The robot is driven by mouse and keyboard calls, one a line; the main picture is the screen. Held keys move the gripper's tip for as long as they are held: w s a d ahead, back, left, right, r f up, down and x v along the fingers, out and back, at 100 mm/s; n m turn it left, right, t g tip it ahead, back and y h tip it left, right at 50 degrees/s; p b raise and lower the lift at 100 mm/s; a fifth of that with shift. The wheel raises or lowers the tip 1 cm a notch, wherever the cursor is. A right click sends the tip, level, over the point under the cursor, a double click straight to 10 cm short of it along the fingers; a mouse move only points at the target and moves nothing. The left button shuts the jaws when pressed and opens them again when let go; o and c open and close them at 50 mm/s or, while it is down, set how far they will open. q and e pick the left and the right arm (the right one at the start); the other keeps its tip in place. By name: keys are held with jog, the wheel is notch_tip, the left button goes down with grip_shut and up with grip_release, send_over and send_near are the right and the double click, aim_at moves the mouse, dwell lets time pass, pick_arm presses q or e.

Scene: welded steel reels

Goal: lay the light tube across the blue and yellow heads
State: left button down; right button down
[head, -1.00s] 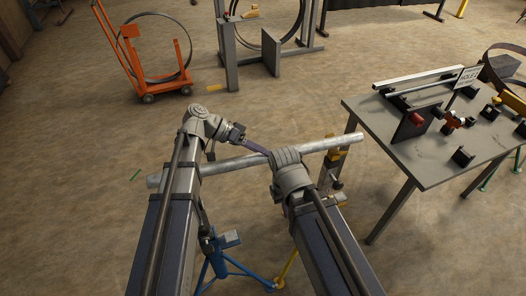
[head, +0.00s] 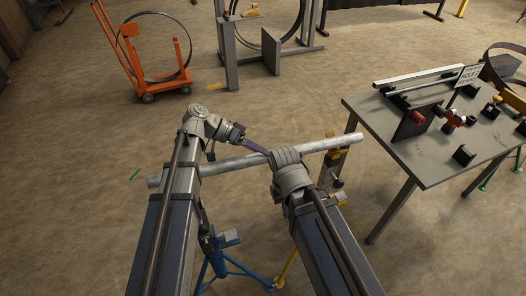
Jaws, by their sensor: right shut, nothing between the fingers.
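The light tube (head: 230,163) is a long pale grey pipe. It slants from lower left to upper right beyond my arms, and they hide parts of it. Its right end lies over the yellow head (head: 341,155). The blue stand (head: 218,262) is below the tube's left part; my left arm hides its top, so I cannot tell whether the tube touches the blue head.
A grey table (head: 433,165) on the right carries a rail, a sign and several small fixtures. An orange cart (head: 143,62) with a ring and a grey steel frame (head: 228,55) stand at the back. The floor on the left is clear, apart from a small green strip (head: 135,174).

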pick_arm(q)
jog(key=shift+f+b, duration=0.6)
jog(key=shift+b, duration=0.05)
dwell(1.1)
jog(key=shift+c, duration=1.4)
grip_release()
jog(key=shift+o, duration=1.4)
